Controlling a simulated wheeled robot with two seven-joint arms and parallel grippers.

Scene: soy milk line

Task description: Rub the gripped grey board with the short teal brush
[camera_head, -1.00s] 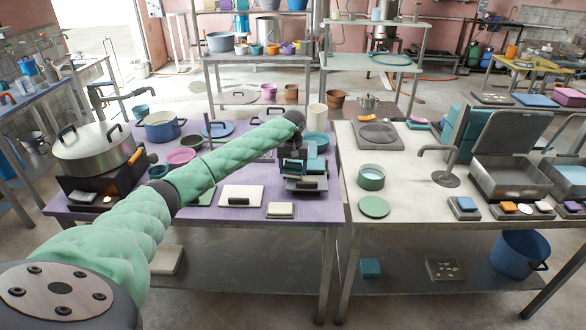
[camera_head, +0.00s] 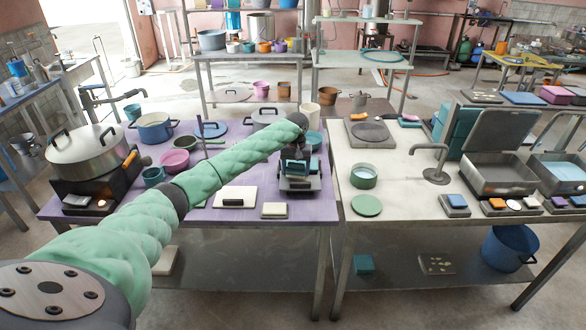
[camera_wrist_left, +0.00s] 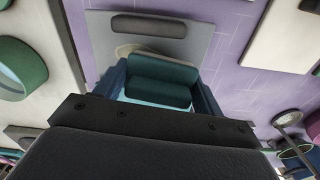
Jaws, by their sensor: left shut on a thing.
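My left gripper (camera_head: 297,170) is over the right part of the purple table. In the left wrist view its blue fingers (camera_wrist_left: 160,90) are shut on the short teal brush (camera_wrist_left: 160,66). The brush is over the lower part of the flat grey board (camera_wrist_left: 198,42), which has a dark grip bar (camera_wrist_left: 149,26) along its far side. A pale patch shows on the board beside the brush. The brush's underside is hidden, so I cannot tell whether it touches. In the head view the gripper hides much of the board (camera_head: 299,188). My right gripper is not in view.
On the purple table (camera_head: 190,213), a white board with a dark grip (camera_head: 235,196) and a small pale block (camera_head: 275,211) lie left of the gripper. A teal bowl (camera_head: 313,140) stands behind it. A metal counter (camera_head: 403,185) with a green pot (camera_head: 364,176) is to the right.

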